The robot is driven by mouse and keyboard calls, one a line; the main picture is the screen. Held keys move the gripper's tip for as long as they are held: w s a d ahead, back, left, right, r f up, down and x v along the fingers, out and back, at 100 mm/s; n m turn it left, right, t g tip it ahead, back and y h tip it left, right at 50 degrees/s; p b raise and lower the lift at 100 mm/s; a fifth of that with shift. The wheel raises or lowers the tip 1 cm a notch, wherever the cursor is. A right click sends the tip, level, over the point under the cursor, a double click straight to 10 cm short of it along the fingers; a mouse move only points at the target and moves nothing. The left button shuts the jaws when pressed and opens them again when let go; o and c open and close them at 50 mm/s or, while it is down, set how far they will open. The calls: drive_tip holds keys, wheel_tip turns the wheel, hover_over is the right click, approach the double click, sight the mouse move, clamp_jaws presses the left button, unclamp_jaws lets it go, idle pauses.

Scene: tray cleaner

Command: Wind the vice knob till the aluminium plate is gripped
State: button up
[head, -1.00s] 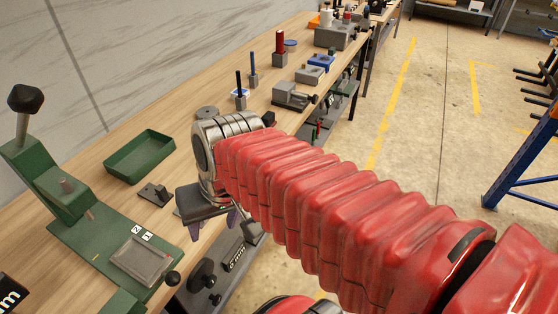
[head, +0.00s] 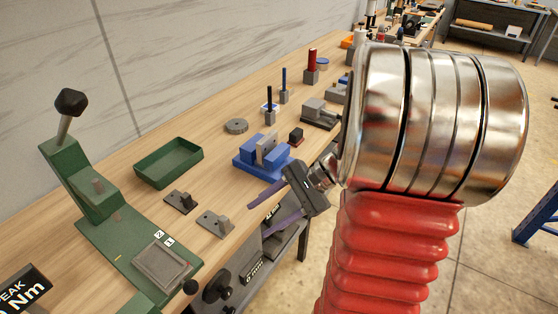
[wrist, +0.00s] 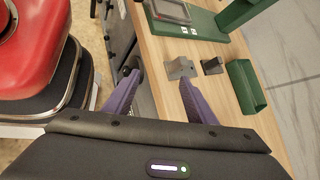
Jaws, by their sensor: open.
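The blue vice (head: 250,163) stands on the bench near its front edge in the head view. A grey upright plate (head: 267,149), probably the aluminium plate, stands between its jaws; I cannot tell whether they touch it. The vice is not in the wrist view.
A grey bracket (head: 215,223) and a dark bracket (head: 181,201) lie left of the vice, with a green tray (head: 168,163) behind. A green lever press (head: 105,205) stands at left.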

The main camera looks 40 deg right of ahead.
drive_tip(key=s+d+f+m+t+h, duration=0.1)
drive_tip(key=d+m+t, duration=0.5)
drive_tip(key=d, duration=0.6)
drive_tip(key=s+d+f+m+t+h, duration=0.2)
drive_tip(key=d+f+m+t, duration=0.3)
drive_tip(key=d+m, duration=0.3)
drive_tip(key=s+d+t, duration=0.1)
drive_tip(key=d, duration=0.3)
drive_tip(key=shift+s+d+f+t+h, duration=0.15)
drive_tip(key=shift+d+t+h, duration=0.15)
drive_tip(key=shift+d, duration=0.05)
drive_tip(key=x, duration=1.4)
drive_tip(key=shift+a, duration=0.15)
drive_tip(key=shift+c, duration=0.5)
drive_tip(key=c, duration=0.9)
